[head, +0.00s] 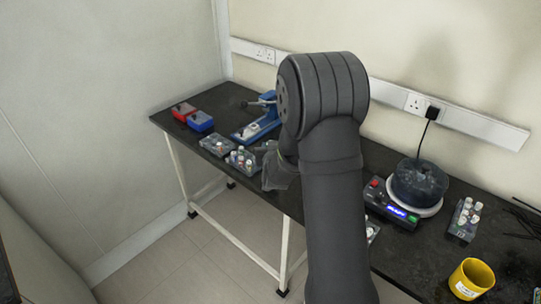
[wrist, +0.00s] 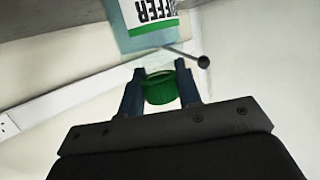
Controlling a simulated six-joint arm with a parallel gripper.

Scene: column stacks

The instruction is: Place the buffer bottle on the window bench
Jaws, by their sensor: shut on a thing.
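My gripper (wrist: 160,90) is shut on the green cap (wrist: 158,88) of a bottle in the wrist view. The bottle's pale blue body (wrist: 132,38) shows beyond the cap, with a white and green label (wrist: 155,12) reading "FFER", partly cut off by the frame's top edge. I take it as the buffer bottle. In the head view my arm hides the bottle and the fingertips. A dark bench (head: 385,160) runs along the wall; I cannot tell whether it is the window bench, as no window shows.
Red (head: 183,110) and blue boxes (head: 200,121), vial racks (head: 241,160) and a blue lever press (head: 258,127) stand at the bench's left. A round device (head: 418,184), another rack (head: 465,217) and a yellow mug (head: 471,279) stand right. A black-knobbed rod (wrist: 203,61) shows near the bottle.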

